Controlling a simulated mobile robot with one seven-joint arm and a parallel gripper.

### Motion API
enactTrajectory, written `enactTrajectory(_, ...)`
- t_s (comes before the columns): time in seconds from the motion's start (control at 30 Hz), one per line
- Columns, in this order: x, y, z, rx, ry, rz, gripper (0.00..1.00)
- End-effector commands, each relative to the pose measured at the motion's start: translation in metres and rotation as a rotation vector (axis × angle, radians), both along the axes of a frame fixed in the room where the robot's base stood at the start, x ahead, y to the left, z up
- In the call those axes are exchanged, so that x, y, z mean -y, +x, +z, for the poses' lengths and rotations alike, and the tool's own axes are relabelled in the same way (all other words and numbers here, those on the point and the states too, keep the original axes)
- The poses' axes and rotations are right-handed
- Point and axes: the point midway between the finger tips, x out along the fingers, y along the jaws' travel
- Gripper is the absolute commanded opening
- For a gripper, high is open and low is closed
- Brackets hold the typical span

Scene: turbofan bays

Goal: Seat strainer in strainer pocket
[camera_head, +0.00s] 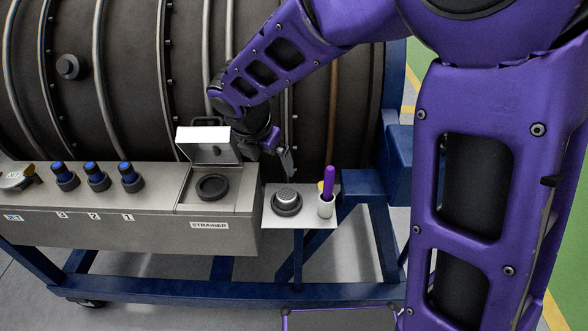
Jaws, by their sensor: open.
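The strainer (287,197), a small silvery cylinder, sits upright in a dark ring on the small white side shelf (314,216). The strainer pocket (212,187) is a dark round ring in the top of the grey box, above the STRAINER label (209,225). Its lid (208,146) stands raised behind it. My gripper (283,160) is behind and above the strainer, apart from it and pointing down. It is open and looks empty; my own arm partly hides it.
A white cup (326,206) with a purple-handled tool (329,181) stands right of the strainer. Several blue-topped plugs (97,177) line the grey box (120,222) on the left. The large dark engine casing (130,80) rises close behind. A blue frame (230,292) runs below.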

Motion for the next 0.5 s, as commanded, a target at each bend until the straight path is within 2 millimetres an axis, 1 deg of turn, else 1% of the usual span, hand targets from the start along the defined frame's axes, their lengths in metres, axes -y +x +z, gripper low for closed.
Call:
enactTrajectory(0.07, 0.0, -0.003, -0.004, -0.013, -0.027, 0.063, 1.0)
enactTrajectory(0.17, 0.001, -0.001, -0.014, -0.02, -0.04, 0.092, 1.0)
enactTrajectory(0.27, 0.003, 0.004, -0.031, -0.02, -0.038, 0.092, 1.0)
enactTrajectory(0.5, 0.011, 0.023, -0.081, -0.02, -0.037, 0.09, 1.0)
